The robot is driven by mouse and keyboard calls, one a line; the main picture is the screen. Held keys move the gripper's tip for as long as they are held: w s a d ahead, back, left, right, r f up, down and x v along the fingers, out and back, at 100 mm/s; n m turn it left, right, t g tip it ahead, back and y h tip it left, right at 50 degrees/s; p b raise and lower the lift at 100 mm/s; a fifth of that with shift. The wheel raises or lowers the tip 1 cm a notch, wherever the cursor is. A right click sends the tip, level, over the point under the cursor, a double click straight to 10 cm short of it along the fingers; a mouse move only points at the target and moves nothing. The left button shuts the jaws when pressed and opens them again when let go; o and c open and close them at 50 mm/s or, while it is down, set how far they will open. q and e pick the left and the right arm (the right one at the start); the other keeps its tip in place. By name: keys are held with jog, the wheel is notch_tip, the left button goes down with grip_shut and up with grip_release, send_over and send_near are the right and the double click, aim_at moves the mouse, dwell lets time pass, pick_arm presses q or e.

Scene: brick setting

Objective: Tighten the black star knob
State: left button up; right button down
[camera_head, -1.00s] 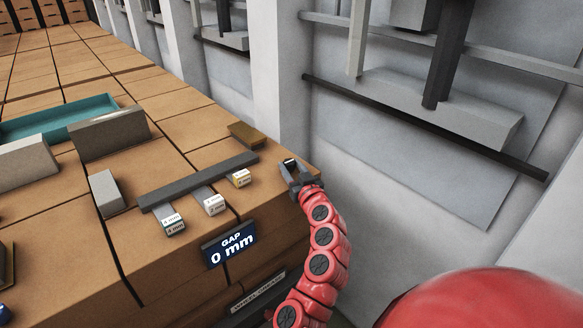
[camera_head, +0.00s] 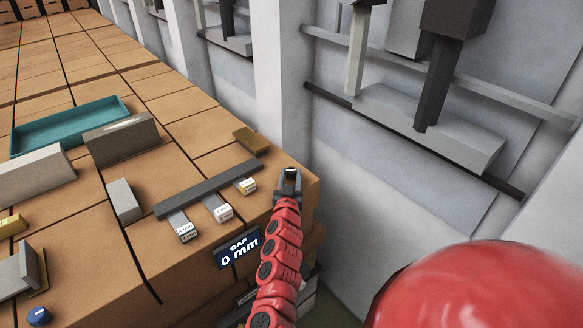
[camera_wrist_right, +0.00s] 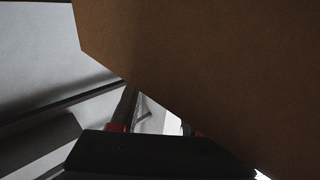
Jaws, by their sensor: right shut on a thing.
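I cannot make out a black star knob in either view. My right gripper (camera_head: 288,178) is at the near right corner of the brown bench top (camera_head: 170,92). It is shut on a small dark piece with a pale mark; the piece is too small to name. In the right wrist view my gripper (camera_wrist_right: 157,130) is mostly hidden behind a black part, and a brown face fills the upper right. My left gripper is not in view.
A dark bar (camera_head: 208,188) with several labelled gauge tabs lies left of my right gripper. A blue knob-like piece (camera_head: 38,316) is at lower left. A wall stands right.

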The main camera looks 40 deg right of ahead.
jog(key=shift+m+g+h+p, duration=0.5)
jog(key=shift+m+h+p, duration=0.1)
jog(key=shift+p, duration=0.1)
jog(key=shift+a, duration=0.1)
jog(key=shift+c, duration=1.9)
grip_release()
